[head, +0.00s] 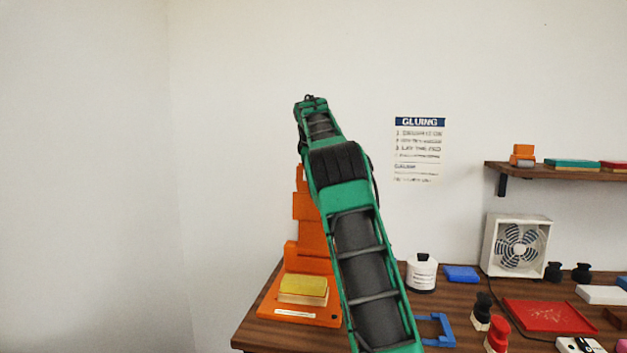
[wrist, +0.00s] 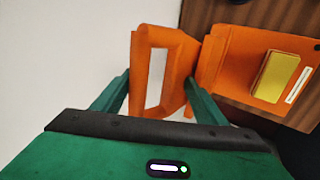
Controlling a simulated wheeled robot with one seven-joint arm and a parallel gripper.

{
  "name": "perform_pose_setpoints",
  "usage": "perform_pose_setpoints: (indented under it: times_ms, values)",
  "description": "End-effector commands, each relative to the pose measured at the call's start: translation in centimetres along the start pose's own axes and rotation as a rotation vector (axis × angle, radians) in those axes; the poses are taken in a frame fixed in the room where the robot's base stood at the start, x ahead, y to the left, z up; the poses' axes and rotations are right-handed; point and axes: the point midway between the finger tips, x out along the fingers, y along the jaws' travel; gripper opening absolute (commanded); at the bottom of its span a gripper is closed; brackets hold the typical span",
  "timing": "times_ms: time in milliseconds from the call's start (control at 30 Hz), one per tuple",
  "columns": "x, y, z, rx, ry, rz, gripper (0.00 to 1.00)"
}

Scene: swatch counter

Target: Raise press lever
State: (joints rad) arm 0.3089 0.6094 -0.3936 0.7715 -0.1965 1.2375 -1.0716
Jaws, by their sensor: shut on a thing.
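The orange press (head: 313,235) stands at the left end of the counter, partly hidden behind my green arm. A yellow block (head: 303,286) sits on its base. In the wrist view, my gripper (wrist: 159,76) has its green fingers on either side of the orange press lever (wrist: 178,45), shut on it. A pale patch shows inside the lever's orange outline; I cannot tell whether it is a gap. The press base (wrist: 232,72) and yellow block (wrist: 275,76) show to the right. In the head view, my arm reaches high above the press; my fingers and the lever's grip are not clear there.
To the right on the wooden counter (head: 460,308) are a white jar (head: 421,273), a blue bracket (head: 438,329), a red tray (head: 548,317), black-topped stamps and a white fan (head: 516,245). A shelf (head: 560,173) hangs at right. The left is bare wall.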

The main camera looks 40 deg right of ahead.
Motion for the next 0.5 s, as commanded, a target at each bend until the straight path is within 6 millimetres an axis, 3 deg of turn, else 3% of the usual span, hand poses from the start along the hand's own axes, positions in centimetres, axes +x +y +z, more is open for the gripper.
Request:
perform_pose_setpoints:
  times_ms: [33,100,200,500]
  values:
    - [-1.4,-0.5,-1.2,-0.016,0.019,0.001,0.46]
    - [-3.4,-0.4,-0.9,-0.014,0.022,0.008,0.37]
    - [-5.7,-0.2,-0.4,-0.01,0.023,0.016,0.37]
    - [-9.8,0.0,0.4,-0.002,0.02,0.021,0.37]
